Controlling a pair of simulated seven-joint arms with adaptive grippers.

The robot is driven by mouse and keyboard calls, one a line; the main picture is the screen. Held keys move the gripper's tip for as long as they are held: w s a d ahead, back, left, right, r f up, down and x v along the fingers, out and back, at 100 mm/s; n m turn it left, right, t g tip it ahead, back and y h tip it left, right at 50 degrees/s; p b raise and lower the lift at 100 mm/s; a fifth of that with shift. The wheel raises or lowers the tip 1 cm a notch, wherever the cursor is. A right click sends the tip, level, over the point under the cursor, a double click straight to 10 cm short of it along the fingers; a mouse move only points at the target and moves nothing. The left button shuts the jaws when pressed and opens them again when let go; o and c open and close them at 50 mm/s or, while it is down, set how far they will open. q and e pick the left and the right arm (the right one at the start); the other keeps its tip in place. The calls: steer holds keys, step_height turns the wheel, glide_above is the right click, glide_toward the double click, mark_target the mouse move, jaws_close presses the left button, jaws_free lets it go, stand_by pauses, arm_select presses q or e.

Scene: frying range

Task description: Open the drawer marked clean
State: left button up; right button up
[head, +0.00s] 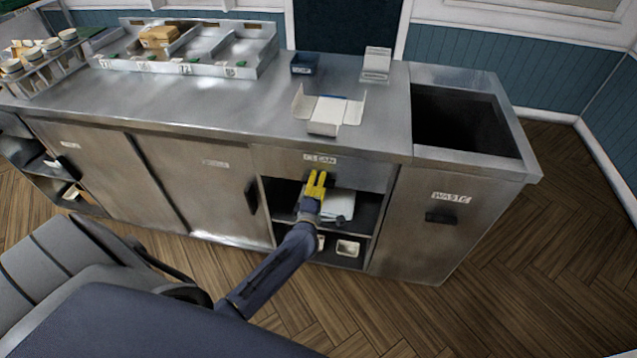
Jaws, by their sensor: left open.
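The drawer marked CLEAN (352,171) is the steel front under the counter, above an open shelf. It appears shut, flush with the cabinet. Its label (320,159) sits near the top edge of the front. My left gripper (317,179) has yellow fingers and is open, just in front of the lower part of the drawer front, below the label. A dark handle shows only in part behind the fingers. I cannot tell whether the fingers touch it. My right gripper is not in view.
An open shelf (365,226) below the drawer holds white containers. The WASTE cabinet (420,240) with an open bin top is on the right. An open white carton (327,115) and a small dark box (305,64) stand on the counter. A grey chair (60,260) is at lower left.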

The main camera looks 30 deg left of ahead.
arm_select(q)
steer(key=shift+c, duration=0.3)
jaws_close()
stand_by(0.3)
